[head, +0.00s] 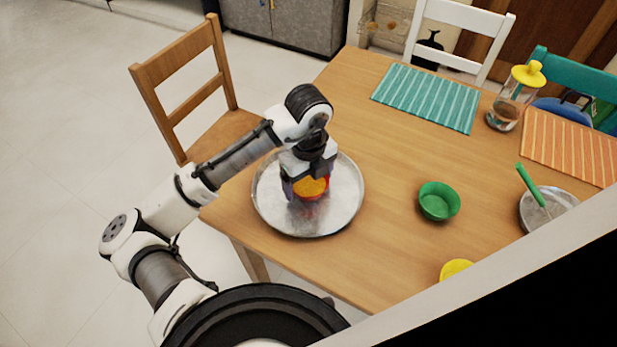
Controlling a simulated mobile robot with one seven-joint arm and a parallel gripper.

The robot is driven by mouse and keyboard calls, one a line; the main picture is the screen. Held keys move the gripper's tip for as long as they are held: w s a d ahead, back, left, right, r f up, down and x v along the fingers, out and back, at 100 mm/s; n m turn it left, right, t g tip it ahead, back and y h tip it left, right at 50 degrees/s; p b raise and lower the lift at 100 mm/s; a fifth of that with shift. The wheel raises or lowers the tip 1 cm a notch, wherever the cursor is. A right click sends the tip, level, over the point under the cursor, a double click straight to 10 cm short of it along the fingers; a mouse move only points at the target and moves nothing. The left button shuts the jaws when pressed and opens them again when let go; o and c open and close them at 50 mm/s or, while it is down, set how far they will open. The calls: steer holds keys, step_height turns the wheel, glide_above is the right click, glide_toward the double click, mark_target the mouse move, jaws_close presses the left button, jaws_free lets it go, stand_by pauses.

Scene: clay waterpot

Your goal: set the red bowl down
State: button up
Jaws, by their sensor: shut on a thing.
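The red bowl (312,195) is in the head view, at the middle of a round metal tray (341,212) on the wooden table. It has orange-yellow contents or an orange-yellow inside; I cannot tell which. My gripper (306,188) points down from above and is shut on the red bowl. The fingers and wrist hide much of the bowl. I cannot tell whether the bowl's base touches the tray.
A green bowl (439,202) stands right of the tray, with a yellow bowl (457,269) nearer the front edge. A metal pan (562,199) with a green-handled utensil (530,183) and a yellow-lidded jar (504,115) are further right. A wooden chair (184,92) stands left.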

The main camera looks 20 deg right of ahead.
steer(key=shift+f, duration=0.1)
steer(key=o, duration=0.8)
step_height(320, 180, up, 12)
steer(key=shift+r, duration=0.15)
